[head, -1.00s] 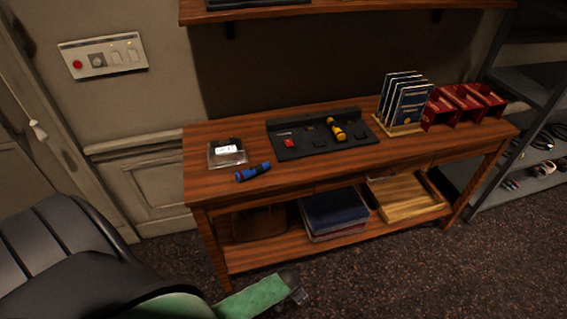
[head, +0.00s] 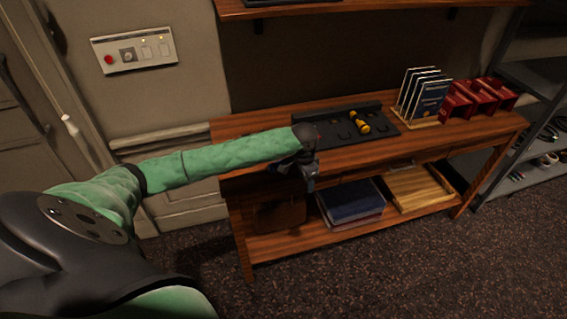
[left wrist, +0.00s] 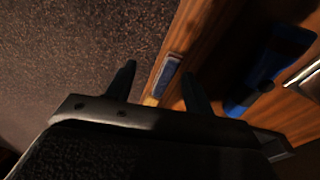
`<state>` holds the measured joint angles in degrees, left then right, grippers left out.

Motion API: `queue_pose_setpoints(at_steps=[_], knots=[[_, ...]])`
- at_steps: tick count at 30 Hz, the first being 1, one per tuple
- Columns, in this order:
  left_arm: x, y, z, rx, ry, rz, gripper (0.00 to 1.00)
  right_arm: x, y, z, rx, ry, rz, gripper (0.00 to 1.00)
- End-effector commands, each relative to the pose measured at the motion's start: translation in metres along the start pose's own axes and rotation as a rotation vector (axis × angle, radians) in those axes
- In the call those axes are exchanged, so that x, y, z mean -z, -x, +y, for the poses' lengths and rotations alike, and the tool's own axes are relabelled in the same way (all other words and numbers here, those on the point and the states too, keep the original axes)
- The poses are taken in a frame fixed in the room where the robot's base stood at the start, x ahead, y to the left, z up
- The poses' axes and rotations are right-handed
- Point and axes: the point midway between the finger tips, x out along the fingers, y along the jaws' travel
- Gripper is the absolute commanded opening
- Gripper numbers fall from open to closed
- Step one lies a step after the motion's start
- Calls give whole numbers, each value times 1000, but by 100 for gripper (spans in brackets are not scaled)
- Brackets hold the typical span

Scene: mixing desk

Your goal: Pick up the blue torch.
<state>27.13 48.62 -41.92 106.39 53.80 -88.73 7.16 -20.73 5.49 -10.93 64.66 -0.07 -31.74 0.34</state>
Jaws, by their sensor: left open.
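The blue torch (left wrist: 272,66) lies on the wooden desk in the left wrist view, at the right side, partly in shadow. In the head view it is hidden behind my left arm. My left gripper (head: 302,182) is at the front edge of the desk in the head view, pointing down. In the left wrist view its two dark fingers (left wrist: 158,88) are apart with nothing held between them. The torch is to the right of both fingers, outside the gap. My right gripper is not in view.
The desk (head: 400,150) carries a black panel with a yellow torch (head: 363,128), upright booklets (head: 426,98) and red holders (head: 480,98). Books (head: 350,200) and a wooden tray (head: 420,190) are on the lower shelf. A metallic edge (left wrist: 302,78) lies beside the blue torch.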

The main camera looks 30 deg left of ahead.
Motion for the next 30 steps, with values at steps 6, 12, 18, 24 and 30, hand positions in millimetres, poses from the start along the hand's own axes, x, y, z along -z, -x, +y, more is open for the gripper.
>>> queue_pose_setpoints(at_steps=[6, 12, 18, 24, 30], knots=[[-5, 37, -58, 19, 54, -41, 53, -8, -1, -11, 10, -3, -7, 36], [-14, 68, -98, 25, 103, -72, 53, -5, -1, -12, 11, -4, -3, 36], [-19, 80, -114, 23, 127, -84, 53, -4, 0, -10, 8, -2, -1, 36], [-21, 64, -115, 22, 129, -86, 53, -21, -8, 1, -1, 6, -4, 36], [-22, 53, -115, 21, 128, -85, 53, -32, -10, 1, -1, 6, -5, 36]])
